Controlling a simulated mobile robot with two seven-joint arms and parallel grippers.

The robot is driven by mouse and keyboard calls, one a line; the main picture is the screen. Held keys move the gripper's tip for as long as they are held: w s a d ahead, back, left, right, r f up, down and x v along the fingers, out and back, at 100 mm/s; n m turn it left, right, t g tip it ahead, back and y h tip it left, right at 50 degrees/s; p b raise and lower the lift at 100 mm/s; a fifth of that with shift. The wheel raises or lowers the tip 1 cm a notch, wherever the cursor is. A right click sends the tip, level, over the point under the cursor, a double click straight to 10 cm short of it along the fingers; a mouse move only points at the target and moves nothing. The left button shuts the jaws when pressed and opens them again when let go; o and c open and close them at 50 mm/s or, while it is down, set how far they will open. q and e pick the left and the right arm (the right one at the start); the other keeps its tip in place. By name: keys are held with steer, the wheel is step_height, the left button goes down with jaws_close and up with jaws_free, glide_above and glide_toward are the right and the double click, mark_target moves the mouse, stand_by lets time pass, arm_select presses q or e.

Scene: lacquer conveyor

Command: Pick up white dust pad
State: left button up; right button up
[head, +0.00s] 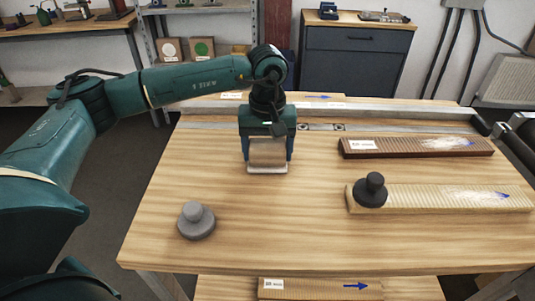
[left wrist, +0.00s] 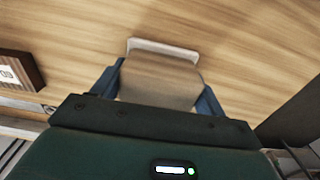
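The white dust pad (head: 268,169) has a thin white base and a beige block-shaped grip. It is upright at the middle-left of the wooden table, and its white edge also shows in the left wrist view (left wrist: 163,46). My left gripper (head: 268,154) points straight down over it. Its two blue fingers flank the beige block and appear to press on both its sides. I cannot tell whether the base touches the table or is slightly above it. My right gripper is not in view.
A grey round knobbed pad (head: 196,222) stands at the table's front left. A black knobbed pad (head: 371,191) sits on a light ribbed board (head: 440,198) at right. A dark-edged board (head: 415,147) lies behind it. A metal rail (head: 390,112) crosses the back. The front middle is clear.

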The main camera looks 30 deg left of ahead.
mark_target(267, 143)
arm_select(q)
steer(key=c, duration=0.5)
steer(key=shift+r, duration=0.1)
step_height(267, 143, up, 10)
steer(key=shift+f+b, duration=0.1)
steer(key=shift+b, duration=0.25)
steer(key=o, duration=0.5)
steer(key=shift+c, duration=0.2)
steer(key=c, duration=0.3)
